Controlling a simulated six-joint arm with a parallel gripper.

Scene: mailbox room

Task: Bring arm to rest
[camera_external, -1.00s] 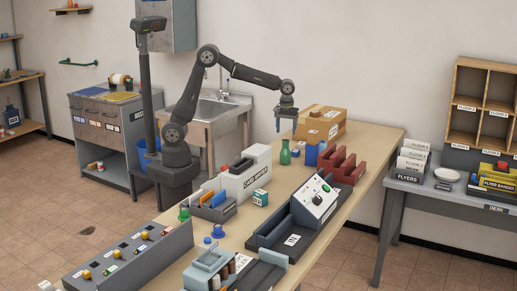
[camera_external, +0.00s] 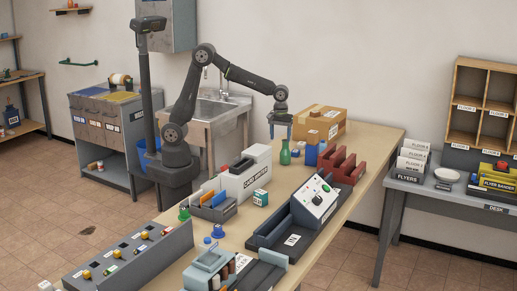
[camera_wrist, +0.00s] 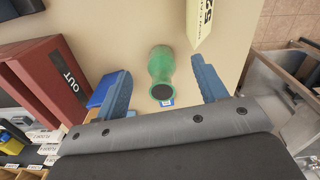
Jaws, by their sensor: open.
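My gripper (camera_external: 280,130) hangs at the end of my bent arm above the far part of the wooden table (camera_external: 385,138), with its fingers pointing down. In the wrist view my gripper (camera_wrist: 163,90) shows two blue fingers spread apart with nothing held between them. A green bottle (camera_external: 285,153) stands on the table just below the gripper in the external view. In the wrist view the green bottle (camera_wrist: 160,66) lies in line with the gap between the fingers, apart from them.
A cardboard box (camera_external: 322,122) stands behind the gripper. A dark red rack (camera_external: 342,165), a white card-writer box (camera_external: 245,180) and a grey sloped control box (camera_external: 314,200) crowd the table. A sink (camera_external: 215,108) is behind my arm. The table's far right end is clear.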

